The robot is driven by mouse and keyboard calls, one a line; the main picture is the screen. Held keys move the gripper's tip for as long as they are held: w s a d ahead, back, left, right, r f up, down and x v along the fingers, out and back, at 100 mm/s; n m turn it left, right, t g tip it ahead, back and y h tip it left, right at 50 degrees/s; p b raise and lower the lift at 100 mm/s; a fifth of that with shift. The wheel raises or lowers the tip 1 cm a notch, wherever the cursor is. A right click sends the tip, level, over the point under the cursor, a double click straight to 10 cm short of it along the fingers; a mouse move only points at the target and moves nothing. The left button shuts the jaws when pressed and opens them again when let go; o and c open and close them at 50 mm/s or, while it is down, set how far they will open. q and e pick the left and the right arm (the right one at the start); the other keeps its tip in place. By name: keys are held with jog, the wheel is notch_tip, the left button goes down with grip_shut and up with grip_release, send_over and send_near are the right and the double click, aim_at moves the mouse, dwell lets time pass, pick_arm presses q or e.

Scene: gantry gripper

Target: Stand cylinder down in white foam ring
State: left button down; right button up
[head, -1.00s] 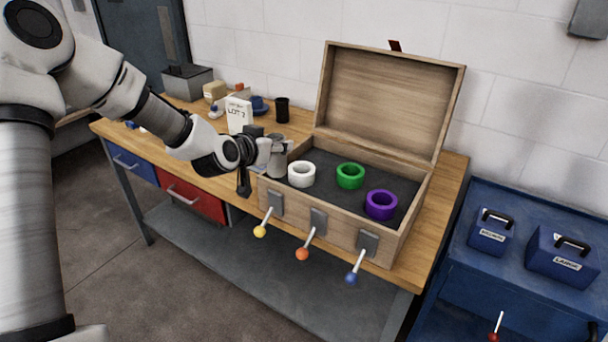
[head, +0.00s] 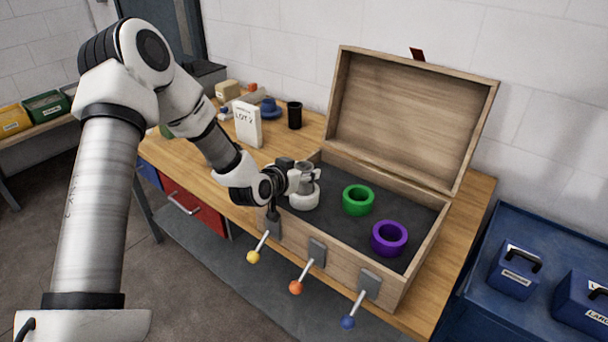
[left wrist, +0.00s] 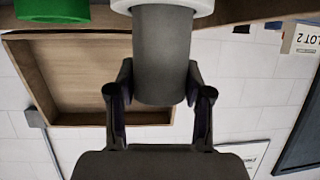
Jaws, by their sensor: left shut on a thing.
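A grey metal cylinder (head: 305,172) stands roughly upright in my left gripper (head: 302,182). The left wrist view, which is upside down, shows the cylinder (left wrist: 163,55) between the two fingers (left wrist: 160,93). The white foam ring (head: 304,201) sits on the dark foam in the open wooden box, at its left end. The cylinder's lower end meets the ring, whose edge also shows in the left wrist view (left wrist: 205,6). How deep the cylinder sits in the ring I cannot tell. My right gripper is not in view.
A green ring (head: 358,200) and a purple ring (head: 389,238) sit to the right in the wooden box (head: 335,245). Its raised lid (head: 410,120) stands behind. Yellow, orange and blue-knobbed levers stick out in front. A LOT 2 card (head: 247,124) and black cup (head: 294,115) stand behind left.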

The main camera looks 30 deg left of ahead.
pick_arm(q)
jog(key=shift+w+f, duration=0.2)
jog(key=shift+f, duration=0.55)
jog(key=shift+s, duration=0.1)
jog(key=shift+s+f, duration=0.1)
jog(key=shift+c, duration=2.4)
grip_release()
